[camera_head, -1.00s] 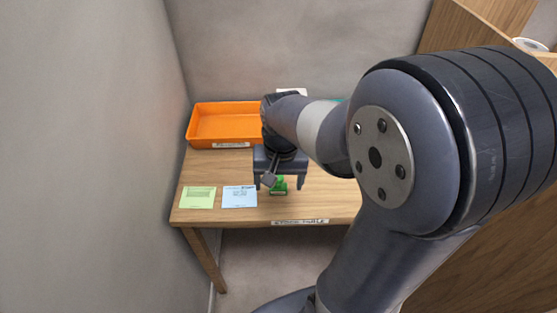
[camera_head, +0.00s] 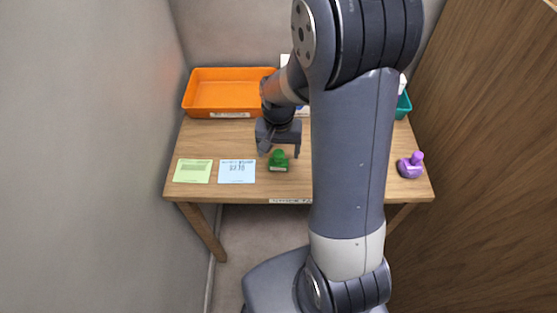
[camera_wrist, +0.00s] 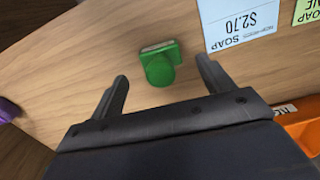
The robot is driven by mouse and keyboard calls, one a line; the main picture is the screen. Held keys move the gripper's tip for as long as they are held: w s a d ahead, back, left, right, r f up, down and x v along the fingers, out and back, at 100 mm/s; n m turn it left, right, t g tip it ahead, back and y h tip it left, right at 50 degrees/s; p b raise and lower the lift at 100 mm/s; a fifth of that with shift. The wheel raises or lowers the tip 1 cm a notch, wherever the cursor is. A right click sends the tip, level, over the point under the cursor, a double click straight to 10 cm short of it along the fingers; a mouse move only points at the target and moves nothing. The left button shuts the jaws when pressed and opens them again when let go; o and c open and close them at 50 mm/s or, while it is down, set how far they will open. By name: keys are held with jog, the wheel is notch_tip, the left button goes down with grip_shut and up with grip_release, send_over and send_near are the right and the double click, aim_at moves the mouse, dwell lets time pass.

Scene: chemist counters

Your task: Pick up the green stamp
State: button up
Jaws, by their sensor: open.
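The green stamp (camera_head: 278,160) stands on the wooden table (camera_head: 230,140) near its front edge, right of the blue card. In the wrist view the green stamp (camera_wrist: 160,66) lies ahead of my gripper (camera_wrist: 163,78), roughly between the lines of the two fingers. My gripper (camera_head: 280,150) is open and empty, just behind the stamp in the head view. The fingers do not appear to touch the stamp. Its exact height above the table is hard to tell.
A blue price card (camera_head: 237,171) and a green card (camera_head: 193,171) lie left of the stamp. An orange tray (camera_head: 187,96) stands behind. A purple stamp (camera_head: 411,166) and a teal container (camera_head: 404,104) are at the right. Walls close in the left and back.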

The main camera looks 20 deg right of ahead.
aim_at(278, 152)
jog(key=shift+f, duration=1.75)
jog(key=shift+c, duration=0.2)
jog(key=c, duration=1.1)
